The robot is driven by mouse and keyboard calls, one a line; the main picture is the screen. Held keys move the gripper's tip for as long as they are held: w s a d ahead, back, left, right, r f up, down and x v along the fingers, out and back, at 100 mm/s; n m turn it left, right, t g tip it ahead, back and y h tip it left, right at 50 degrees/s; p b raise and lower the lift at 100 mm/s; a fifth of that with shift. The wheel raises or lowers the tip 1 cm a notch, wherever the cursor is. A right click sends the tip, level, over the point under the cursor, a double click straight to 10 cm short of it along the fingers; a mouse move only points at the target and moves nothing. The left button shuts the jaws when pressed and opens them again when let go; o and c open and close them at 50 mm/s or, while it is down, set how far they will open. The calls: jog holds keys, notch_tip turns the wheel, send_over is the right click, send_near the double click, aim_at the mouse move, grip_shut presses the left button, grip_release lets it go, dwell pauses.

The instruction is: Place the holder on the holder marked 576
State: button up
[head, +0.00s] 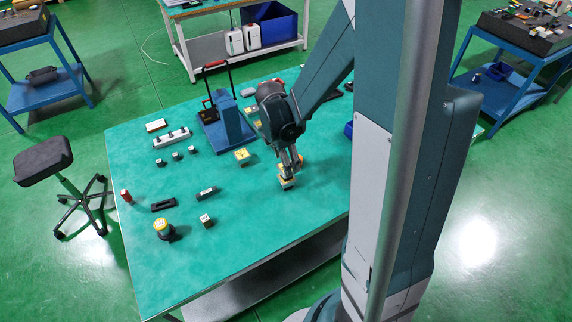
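My gripper (288,168) points down over the right half of the green table (255,215). A small pale block with yellow on it, possibly a holder (286,183), is right at its fingertips. I cannot tell whether the fingers are closed on this block or only around it. Another yellow-topped holder (242,156) sits on the table to the left of my gripper. More yellow pieces are partly hidden behind my arm. No number such as 576 is legible at this size.
A blue stand with a black-and-red handle (228,125) rises behind, left of my arm. A white strip (172,138), small dark blocks (176,155), a grey block (206,193), a black piece (163,205) and a yellow-topped cylinder (163,228) lie left. The front middle is clear.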

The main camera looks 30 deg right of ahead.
notch_tip(320, 180, up, 7)
jog(key=a, duration=0.1)
jog(key=shift+r+p, duration=0.2)
jog(key=shift+p, duration=0.15)
dwell(0.5)
notch_tip(320, 180, up, 11)
jog(key=m+t, duration=0.3)
jog(key=m, duration=0.5)
send_over(282, 169)
jog(key=s+a, duration=0.6)
jog(key=s+a+r+m+t+y, duration=0.1)
jog(key=s+a+r+m+t, duration=0.3)
jog(key=s+m, duration=0.5)
notch_tip(282, 169, up, 2)
jog(key=shift+a+r+m+y, duration=0.1)
jog(key=shift+a+m+y, duration=0.35)
jog(key=shift+a, duration=0.8)
